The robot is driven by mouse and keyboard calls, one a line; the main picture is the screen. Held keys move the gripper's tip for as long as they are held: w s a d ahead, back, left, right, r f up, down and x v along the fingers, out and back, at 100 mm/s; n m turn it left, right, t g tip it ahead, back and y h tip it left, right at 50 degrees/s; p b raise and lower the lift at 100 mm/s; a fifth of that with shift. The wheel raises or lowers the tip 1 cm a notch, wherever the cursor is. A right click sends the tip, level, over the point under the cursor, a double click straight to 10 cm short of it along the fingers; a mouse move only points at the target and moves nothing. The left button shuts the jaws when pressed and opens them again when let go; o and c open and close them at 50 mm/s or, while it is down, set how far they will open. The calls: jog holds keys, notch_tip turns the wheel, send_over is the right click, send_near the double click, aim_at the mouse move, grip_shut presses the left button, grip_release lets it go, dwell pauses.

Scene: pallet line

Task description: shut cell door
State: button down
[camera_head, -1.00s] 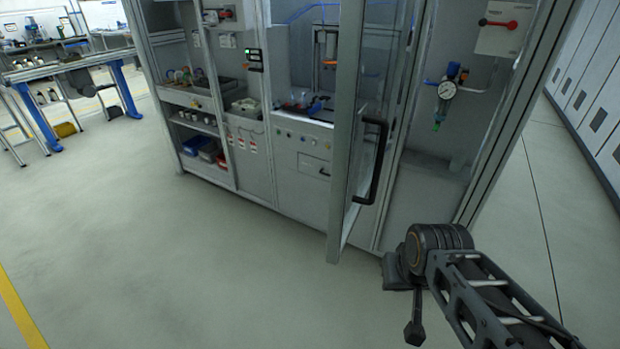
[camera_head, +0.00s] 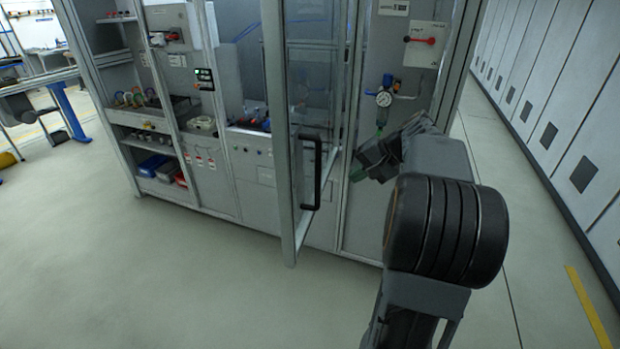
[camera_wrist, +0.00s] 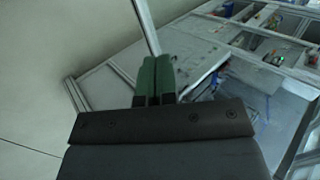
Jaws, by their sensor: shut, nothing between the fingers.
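The cell door (camera_head: 278,135) is a tall grey-framed door with a clear pane, standing ajar and swung out from the cell front. Its black bar handle (camera_head: 317,180) faces right in the head view. My gripper (camera_head: 356,175) is just right of the handle in that view, apart from it as far as I can tell. In the wrist view, the green fingers of my gripper (camera_wrist: 155,65) are together with nothing between them. A pale upright bar (camera_wrist: 147,28) rises beyond the fingertips, probably the door's edge. The handle cannot be made out there.
The cell cabinet (camera_head: 237,170) has shelves with bins on its left. Grey lockers (camera_head: 560,110) line the right side. The floor (camera_head: 190,285) in front is clear.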

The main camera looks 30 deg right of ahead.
aim_at(301, 186)
jog(key=shift+n+y, duration=0.4)
jog(key=shift+y, duration=0.1)
jog(key=w+a+f, duration=0.1)
jog(key=w+a, duration=0.1)
jog(key=w+a+f+p, duration=0.1)
jog(key=w+a+f, duration=0.1)
jog(key=a, duration=0.1)
jog(key=w+a+f+p, duration=0.1)
jog(key=w+a, duration=0.1)
jog(key=shift+w+a+f, duration=0.2)
jog(key=shift+w+a, duration=0.2)
jog(key=shift+w+a+f+p, duration=0.1)
jog(key=shift+w+a+p, duration=0.2)
jog(key=shift+w+a, duration=0.4)
